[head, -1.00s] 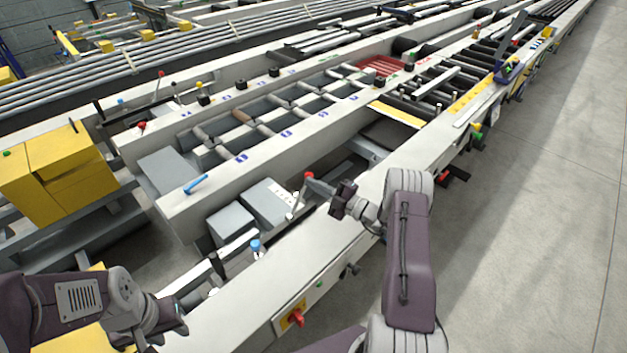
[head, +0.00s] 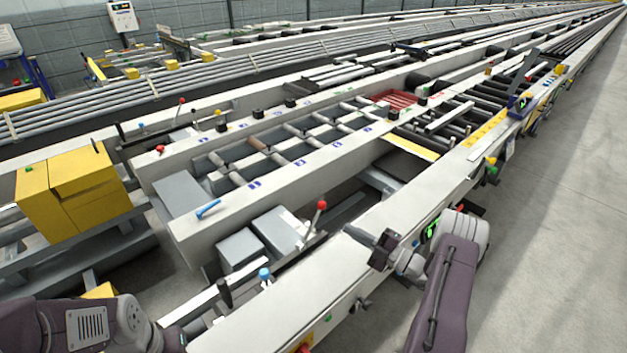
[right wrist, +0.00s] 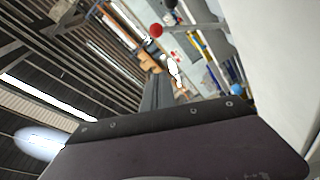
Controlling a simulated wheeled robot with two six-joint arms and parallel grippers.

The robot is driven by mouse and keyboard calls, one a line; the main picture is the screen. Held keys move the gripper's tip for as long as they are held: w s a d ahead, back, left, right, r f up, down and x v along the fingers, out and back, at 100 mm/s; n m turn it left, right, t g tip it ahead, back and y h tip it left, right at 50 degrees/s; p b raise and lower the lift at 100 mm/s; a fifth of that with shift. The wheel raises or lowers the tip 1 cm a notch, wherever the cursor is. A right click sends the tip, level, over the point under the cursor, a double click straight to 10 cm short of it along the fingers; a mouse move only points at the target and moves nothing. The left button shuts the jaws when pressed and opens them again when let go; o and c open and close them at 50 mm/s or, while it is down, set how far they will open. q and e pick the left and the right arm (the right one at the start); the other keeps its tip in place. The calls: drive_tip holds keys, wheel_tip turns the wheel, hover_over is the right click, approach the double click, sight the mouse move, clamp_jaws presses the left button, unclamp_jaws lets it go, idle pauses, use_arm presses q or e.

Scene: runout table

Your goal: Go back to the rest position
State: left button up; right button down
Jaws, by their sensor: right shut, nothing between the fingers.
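My right gripper (head: 362,238) is shut and empty, above the white front rail of the runout table (head: 330,270). A lever with a red knob (head: 322,205) stands just left of the gripper, with a visible gap between them. In the right wrist view a red ball (right wrist: 155,30) shows near the top, and a dark plate fills the bottom; the fingertips are not clear there. My left arm comes in at the bottom left of the head view, and its fingers are not clearly visible at the frame edge.
A blue-knobbed lever (head: 264,274) and a black-handled lever (head: 224,292) stand by the near rail. A yellow box (head: 75,190) is at the left. Grey boxes (head: 278,230) sit between the rails. Open floor (head: 560,200) lies to the right.

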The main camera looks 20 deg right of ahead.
drive_tip(key=w+a+r+n+g+y, duration=0.2)
drive_tip(key=a+r+n+g+y, duration=0.4)
drive_tip(key=a+r, duration=0.55)
drive_tip(key=s+a+r+n+g+h, duration=0.1)
drive_tip(key=s+a+n+g, duration=0.35)
drive_tip(key=a, duration=0.25)
drive_tip(key=s+a+n+g, duration=0.3)
drive_tip(key=s+a+n, duration=0.15)
drive_tip(key=a, duration=0.35)
drive_tip(key=s+a+f+n+g+h, duration=0.1)
drive_tip(key=s+f+n+g+h, duration=0.15)
drive_tip(key=s+n, duration=0.4)
drive_tip(key=s+a+f+n+g+h, duration=0.1)
drive_tip(key=s+f+n+g+h, duration=0.1)
drive_tip(key=s+n+h, duration=0.35)
drive_tip(key=s+d+f+n+t+h, duration=0.1)
drive_tip(key=d+f+n+h, duration=0.3)
drive_tip(key=d+n, duration=0.3)
drive_tip(key=s+d+f+n+t+h, duration=0.1)
drive_tip(key=d+n, duration=0.6)
drive_tip(key=n, duration=1.1)
wheel_tip(320, 180, down, 3)
drive_tip(key=t+h, duration=0.1)
drive_tip(key=h, duration=0.1)
drive_tip(key=shift+d+h, duration=0.3)
drive_tip(key=shift+h, duration=0.1)
